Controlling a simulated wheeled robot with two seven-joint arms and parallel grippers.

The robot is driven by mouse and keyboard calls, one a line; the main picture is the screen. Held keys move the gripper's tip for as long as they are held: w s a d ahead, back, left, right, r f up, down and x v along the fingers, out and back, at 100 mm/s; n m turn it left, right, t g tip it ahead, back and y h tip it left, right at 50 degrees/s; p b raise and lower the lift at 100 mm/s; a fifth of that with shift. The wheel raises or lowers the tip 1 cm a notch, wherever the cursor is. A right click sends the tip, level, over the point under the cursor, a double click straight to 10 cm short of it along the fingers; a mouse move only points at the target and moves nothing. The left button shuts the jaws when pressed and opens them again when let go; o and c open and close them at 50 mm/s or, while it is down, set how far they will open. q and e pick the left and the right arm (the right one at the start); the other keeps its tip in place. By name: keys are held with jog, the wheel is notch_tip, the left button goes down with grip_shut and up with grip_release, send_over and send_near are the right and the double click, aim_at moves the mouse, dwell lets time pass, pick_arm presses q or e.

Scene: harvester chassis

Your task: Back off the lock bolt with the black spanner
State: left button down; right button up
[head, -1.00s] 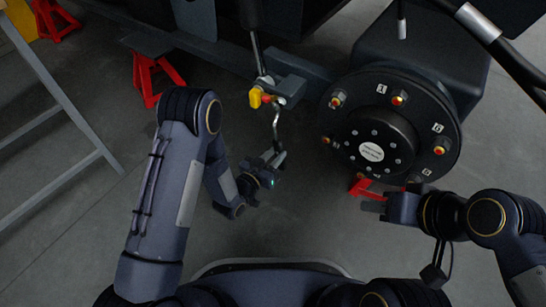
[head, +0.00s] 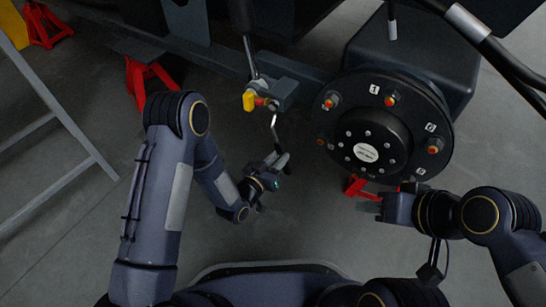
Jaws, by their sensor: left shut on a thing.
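My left gripper (head: 278,161) is shut on a thin spanner (head: 275,130) below the lock block. The spanner looks shiny and grey along its visible length, and its lower end is hidden in the fingers. Its upper end reaches up to the grey block (head: 284,93) on the frame bar. A yellow part (head: 249,100) and a small red part (head: 260,101) sit at the block's left side. I cannot tell which part is the lock bolt, or whether the spanner is seated on it. My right gripper (head: 369,207) is below the wheel hub, away from the block; its finger gap is unclear.
The large black wheel hub (head: 383,125) with several red-tipped studs stands right of the block. Red stands (head: 147,82) are under the frame at the left, and another red stand (head: 356,187) is below the hub. A grey metal frame (head: 62,115) stands at far left.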

pick_arm(q)
jog(key=shift+s+d+r, duration=0.1)
jog(key=shift+s+d, duration=0.05)
jog(key=shift+d, duration=0.1)
jog(key=shift+n, duration=0.3)
jog(key=shift+s+d+r+n, duration=0.35)
jog(key=shift+s+d+n, duration=0.1)
jog(key=shift+d, duration=0.1)
jog(key=shift+s+d+r+n, duration=0.35)
jog(key=shift+d+n, duration=0.1)
jog(key=shift+d, duration=0.05)
jog(key=shift+s+d+r+n+h, duration=0.3)
jog(key=shift+s+d+r+n, duration=0.35)
jog(key=shift+d+r+n, duration=0.3)
jog(key=shift+s+d+r+n, duration=0.3)
jog(key=shift+d+r+n, duration=0.15)
jog(key=shift+r+n, duration=0.15)
jog(key=shift+s+d+r+n, duration=0.25)
jog(key=shift+d+r+n, duration=0.2)
jog(key=shift+n, duration=0.1)
jog(key=shift+s+d+r+n+h, duration=0.1)
jog(key=shift+s+d+r+n, duration=0.1)
jog(key=shift+r+n, duration=0.2)
jog(key=shift+s+d+r+n+h, duration=0.1)
jog(key=shift+d+r+n, duration=0.15)
jog(key=shift+r, duration=0.2)
jog(key=shift+s+d+r+n+h, duration=0.1)
jog(key=shift+s+d+r+n, duration=0.05)
jog(key=shift+r+n, duration=0.25)
